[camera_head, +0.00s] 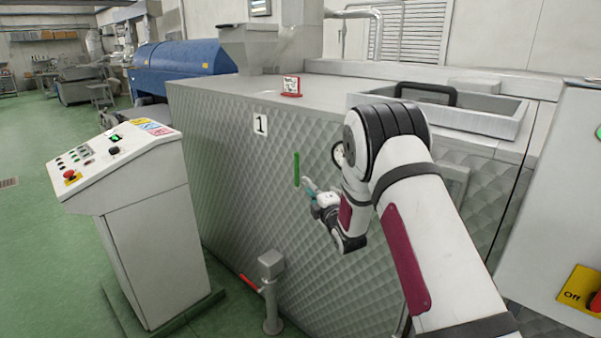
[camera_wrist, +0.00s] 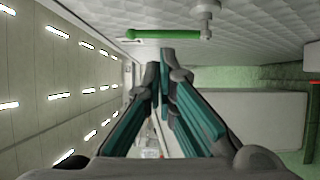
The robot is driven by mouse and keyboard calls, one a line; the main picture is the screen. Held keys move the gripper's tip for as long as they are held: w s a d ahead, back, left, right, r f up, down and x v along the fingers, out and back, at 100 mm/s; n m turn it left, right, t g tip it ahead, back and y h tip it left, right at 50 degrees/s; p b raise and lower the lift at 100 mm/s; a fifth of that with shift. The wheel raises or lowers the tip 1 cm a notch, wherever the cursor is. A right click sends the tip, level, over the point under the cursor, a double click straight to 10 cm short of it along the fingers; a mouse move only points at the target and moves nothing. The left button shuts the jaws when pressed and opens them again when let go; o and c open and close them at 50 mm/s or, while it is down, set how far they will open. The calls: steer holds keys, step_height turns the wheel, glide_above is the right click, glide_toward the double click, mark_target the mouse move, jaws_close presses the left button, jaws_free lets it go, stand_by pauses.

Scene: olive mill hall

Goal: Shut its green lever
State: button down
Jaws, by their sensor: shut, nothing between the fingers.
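The green lever (camera_head: 297,169) stands upright on the quilted metal front of the machine marked 1. In the wrist view the lever (camera_wrist: 165,35) lies across the top, with its pale pivot fitting (camera_wrist: 207,12) at its right end. My gripper (camera_head: 307,184) is just right of the lever's lower part, its fingers shut and empty. In the wrist view the fingertips (camera_wrist: 167,53) lie just below the lever's middle. I cannot tell whether they touch it.
A post with a red handle (camera_head: 250,283) stands on the floor below. A control console (camera_head: 150,215) stands to the left. A gauge (camera_head: 337,154) shows partly behind my arm. A tray with a black handle (camera_head: 480,121) is on the machine top. Green floor is clear at far left.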

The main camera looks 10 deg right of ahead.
mark_target(297, 169)
stand_by(0.3)
steer(key=w, duration=0.4)
steer(key=w+a, duration=0.1)
steer(key=w, duration=0.4)
steer(key=w+b, duration=0.1)
steer(key=w, duration=0.4)
steer(key=shift+a, duration=0.35)
steer(key=shift+a+r, duration=0.1)
steer(key=shift+w+a+g+b, duration=0.1)
steer(key=shift+w+g+b, duration=0.05)
steer(key=shift+g+b, duration=0.2)
